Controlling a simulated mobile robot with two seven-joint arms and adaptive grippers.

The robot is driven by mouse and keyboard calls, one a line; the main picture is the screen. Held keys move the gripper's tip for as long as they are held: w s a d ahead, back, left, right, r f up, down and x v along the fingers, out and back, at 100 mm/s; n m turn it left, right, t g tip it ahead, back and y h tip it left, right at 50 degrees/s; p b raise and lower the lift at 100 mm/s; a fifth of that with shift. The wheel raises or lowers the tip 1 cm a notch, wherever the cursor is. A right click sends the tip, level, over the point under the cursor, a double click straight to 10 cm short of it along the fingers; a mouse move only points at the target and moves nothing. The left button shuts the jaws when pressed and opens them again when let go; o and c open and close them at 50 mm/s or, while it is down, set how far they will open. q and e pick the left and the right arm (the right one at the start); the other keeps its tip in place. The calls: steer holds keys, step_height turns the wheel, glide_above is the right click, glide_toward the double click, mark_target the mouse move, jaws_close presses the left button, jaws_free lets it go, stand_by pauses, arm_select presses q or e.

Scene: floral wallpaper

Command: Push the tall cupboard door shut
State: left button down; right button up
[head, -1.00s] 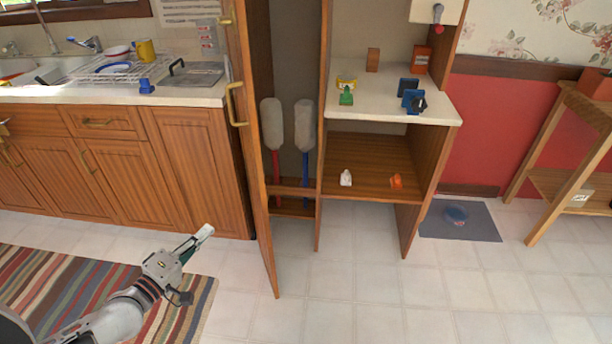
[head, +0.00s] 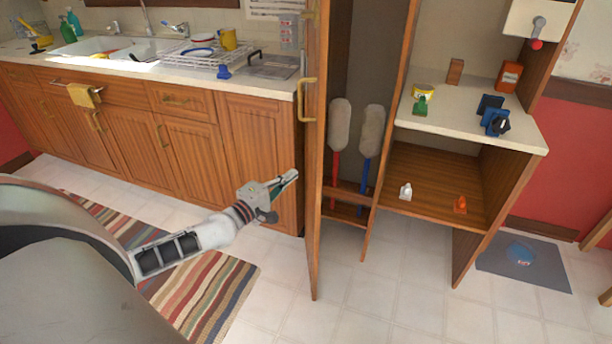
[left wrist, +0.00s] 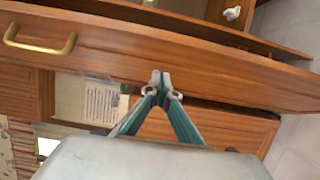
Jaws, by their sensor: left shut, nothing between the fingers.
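The tall cupboard door (head: 315,225) stands open, seen nearly edge-on in the head view, jutting towards me. Its brass handle (head: 304,100) is on the side facing left. Inside the tall cupboard (head: 371,70) hang two grey-headed dusters, one with a red handle and one with a blue handle. My left gripper (head: 294,175) is shut and empty, just left of the door at mid height. In the left wrist view the shut fingertips (left wrist: 160,80) point at the door panel (left wrist: 190,58); I cannot tell whether they touch it. My right gripper is not in view.
The sink counter (head: 250,88) and its lower cabinets (head: 255,150) stand left of the door. Open shelves with small items (head: 430,175) are to the right. A striped rug (head: 200,290) lies at front left. The tiled floor (head: 380,300) before the cupboard is clear.

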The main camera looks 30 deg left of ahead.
mark_target(314, 168)
arm_select(q)
steer(key=w+d, duration=0.1)
steer(key=w+d+p, duration=0.1)
steer(key=w, duration=0.1)
steer(key=shift+d+r, duration=0.15)
steer(key=shift+w+d, duration=0.1)
steer(key=shift+d, duration=0.2)
steer(key=shift+w+d+f, duration=0.15)
steer(key=shift+f, duration=0.05)
